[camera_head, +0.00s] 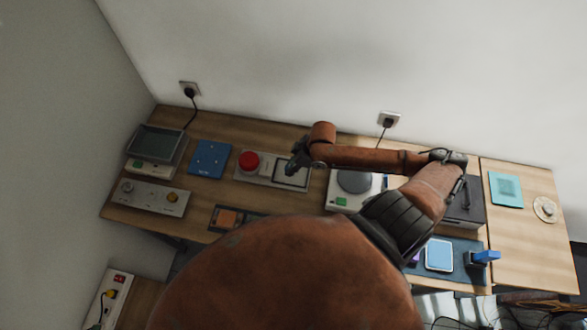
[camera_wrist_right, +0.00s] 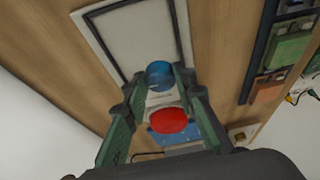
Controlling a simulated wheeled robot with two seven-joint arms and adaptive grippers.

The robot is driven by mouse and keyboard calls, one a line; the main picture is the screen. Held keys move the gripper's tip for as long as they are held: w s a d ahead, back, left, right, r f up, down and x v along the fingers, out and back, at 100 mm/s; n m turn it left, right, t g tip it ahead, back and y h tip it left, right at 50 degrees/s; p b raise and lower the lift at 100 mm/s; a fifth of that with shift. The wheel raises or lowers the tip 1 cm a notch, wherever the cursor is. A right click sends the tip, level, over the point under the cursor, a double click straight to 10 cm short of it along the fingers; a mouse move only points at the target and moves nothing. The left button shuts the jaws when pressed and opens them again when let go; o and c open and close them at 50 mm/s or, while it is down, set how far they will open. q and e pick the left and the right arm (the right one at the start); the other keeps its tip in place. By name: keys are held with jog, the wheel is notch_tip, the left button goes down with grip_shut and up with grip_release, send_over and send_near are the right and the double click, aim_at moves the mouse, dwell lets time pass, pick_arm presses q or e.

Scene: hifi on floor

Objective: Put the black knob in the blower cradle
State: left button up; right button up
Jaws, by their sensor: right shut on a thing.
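My right gripper (camera_head: 297,162) is over the workbench, at the white panel with a red button (camera_head: 249,161) and a black-framed plate (camera_head: 291,172). In the right wrist view its fingers (camera_wrist_right: 160,78) are shut on a small blue cylinder (camera_wrist_right: 160,73), held close above the panel. The red button (camera_wrist_right: 168,121) shows beyond it. I cannot make out a separate black knob. I cannot identify the blower cradle with certainty; a blue upright piece (camera_head: 485,257) stands at the bench's right front. My left gripper is not in view.
A blue board (camera_head: 209,158) and a grey-screened device (camera_head: 156,143) lie left. A white device with a round grey plate (camera_head: 354,181) sits right of the gripper. My arm hides the bench's front middle. The right end has a teal square (camera_head: 506,188) and free wood.

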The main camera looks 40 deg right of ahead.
jog(key=shift+w+d+f, duration=0.2)
jog(key=shift+d+f, duration=0.2)
jog(key=shift+f, duration=0.15)
jog(key=shift+w+d+f, duration=0.15)
jog(key=shift+d+f, duration=0.25)
jog(key=shift+f, duration=0.1)
jog(key=shift+d+f+p, duration=0.1)
jog(key=shift+f+p, duration=0.35)
jog(key=shift+f, duration=1.2)
jog(key=shift+f, duration=0.2)
jog(key=o, duration=1)
jog(key=v, duration=1.2)
jog(key=shift+r, duration=0.2)
